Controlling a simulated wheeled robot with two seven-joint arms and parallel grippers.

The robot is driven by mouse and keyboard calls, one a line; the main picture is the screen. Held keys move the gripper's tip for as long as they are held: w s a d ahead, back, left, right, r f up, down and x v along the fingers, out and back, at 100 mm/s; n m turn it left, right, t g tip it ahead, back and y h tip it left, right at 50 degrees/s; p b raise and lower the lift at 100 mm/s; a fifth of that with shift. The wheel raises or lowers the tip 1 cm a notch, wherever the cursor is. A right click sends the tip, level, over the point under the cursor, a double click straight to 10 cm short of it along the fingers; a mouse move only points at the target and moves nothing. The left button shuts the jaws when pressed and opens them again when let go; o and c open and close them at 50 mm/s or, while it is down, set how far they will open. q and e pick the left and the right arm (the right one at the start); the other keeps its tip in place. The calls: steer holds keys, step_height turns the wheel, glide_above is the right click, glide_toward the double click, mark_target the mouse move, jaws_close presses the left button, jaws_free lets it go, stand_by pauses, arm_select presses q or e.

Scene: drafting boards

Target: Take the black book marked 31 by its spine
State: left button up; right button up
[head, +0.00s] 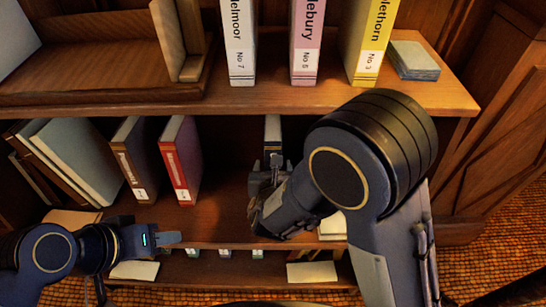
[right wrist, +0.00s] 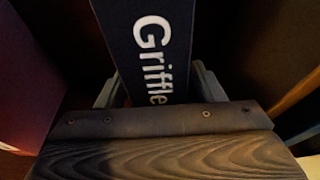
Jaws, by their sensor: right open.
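A dark book (right wrist: 150,45) with white lettering beginning "Griffle" stands upright in the right wrist view. The visible spine shows no number; its lower part is hidden behind my gripper body. In the head view the book (head: 272,132) stands on the middle shelf, its pale top edge showing and its lower part covered by my right gripper. My right gripper (head: 271,166) is open, with one fingertip on each side of the spine; I cannot tell whether they touch it. My left gripper (head: 172,238) is low at left, apart from the book; its opening is unclear.
A red book (head: 181,160) and a brown book (head: 133,160) stand to the left on the same shelf. The upper shelf edge (head: 240,104) runs above my right gripper. White, pink and yellow volumes stand on that shelf. Bare shelf lies between the red book and my right gripper.

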steer(key=shift+w, duration=0.15)
jaws_close()
stand_by(0.4)
steer(key=shift+w+r, duration=0.1)
